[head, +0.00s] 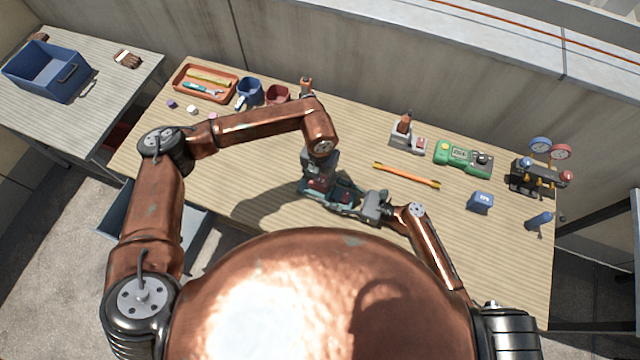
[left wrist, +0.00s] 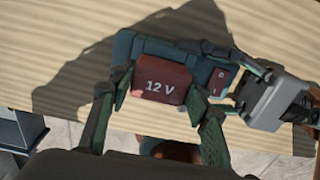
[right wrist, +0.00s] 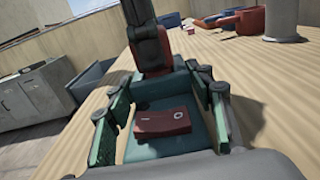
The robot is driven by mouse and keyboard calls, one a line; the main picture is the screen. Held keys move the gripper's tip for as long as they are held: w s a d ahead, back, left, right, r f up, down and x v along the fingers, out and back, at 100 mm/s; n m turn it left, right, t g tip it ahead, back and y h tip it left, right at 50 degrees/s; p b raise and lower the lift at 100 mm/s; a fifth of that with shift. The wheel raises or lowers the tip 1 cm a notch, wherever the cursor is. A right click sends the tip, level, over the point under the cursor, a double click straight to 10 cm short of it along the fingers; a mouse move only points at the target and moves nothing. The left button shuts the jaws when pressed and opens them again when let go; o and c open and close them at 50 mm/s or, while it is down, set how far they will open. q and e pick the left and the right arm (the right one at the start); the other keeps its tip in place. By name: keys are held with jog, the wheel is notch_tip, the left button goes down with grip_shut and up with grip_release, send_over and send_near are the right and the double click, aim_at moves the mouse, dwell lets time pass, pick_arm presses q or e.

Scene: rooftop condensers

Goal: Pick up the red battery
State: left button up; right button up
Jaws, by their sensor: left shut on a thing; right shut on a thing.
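The red battery, marked "12 V" (left wrist: 164,86), sits between the fingers of my left gripper (left wrist: 158,112), which is shut on it. It also shows in the right wrist view (right wrist: 152,50), at the far end of a teal device (right wrist: 150,90). My right gripper (right wrist: 162,122) is shut on that device, which has a small red panel (right wrist: 163,122) with a white mark. In the head view both grippers meet over the near middle of the table. Whether the battery touches the device or is seated in it, I cannot tell.
An orange-red tray of tools (head: 205,98), a blue mug (head: 250,92) and a red cup (head: 278,94) stand at the back left. A blue bin (head: 48,85) is on the side table.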

pick_arm(q)
jog(key=shift+r, duration=0.1)
notch_tip(320, 180, up, 10)
jog(key=shift+f, duration=0.1)
pick_arm(e)
jog(key=o, duration=1.7)
jog(key=shift+c, duration=0.2)
jog(key=shift+o, duration=0.4)
jog(key=o, duration=0.4)
jog(key=shift+c, duration=0.2)
jog(key=shift+d, duration=0.15)
jog(key=shift+v, duration=4.35)
